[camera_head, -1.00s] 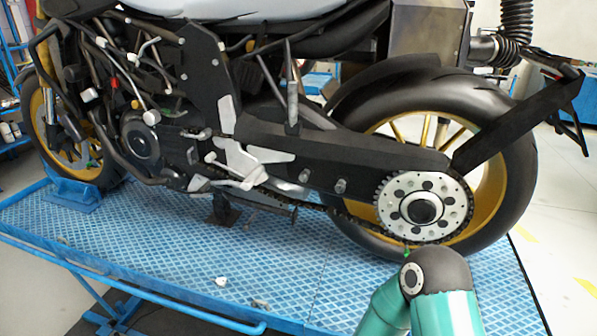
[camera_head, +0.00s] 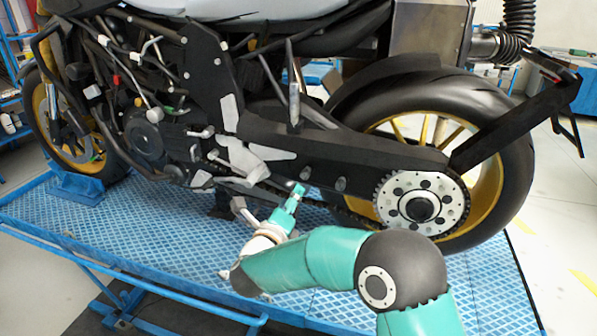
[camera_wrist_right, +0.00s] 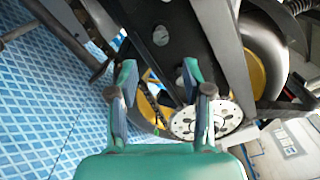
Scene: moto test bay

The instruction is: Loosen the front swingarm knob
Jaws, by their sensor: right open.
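The front swingarm knob (camera_head: 307,171) is a small grey knob on the black swingarm (camera_head: 335,155), left of the rear knob (camera_head: 340,184). In the right wrist view the front knob (camera_wrist_right: 160,35) is above and between the fingertips, and the rear knob (camera_wrist_right: 180,81) is lower, close to the right finger. My right gripper (camera_head: 297,188) is open and empty, just below and left of the front knob in the head view. I cannot tell whether a fingertip touches the swingarm. My left gripper is not in view.
The rear sprocket (camera_head: 452,205) and chain are right of my gripper, with the rear tyre (camera_head: 495,115) behind. A footrest and lever assembly (camera_head: 240,160) is to the left. The motorcycle stands on a blue lift platform (camera_head: 130,225), whose left part is mostly clear.

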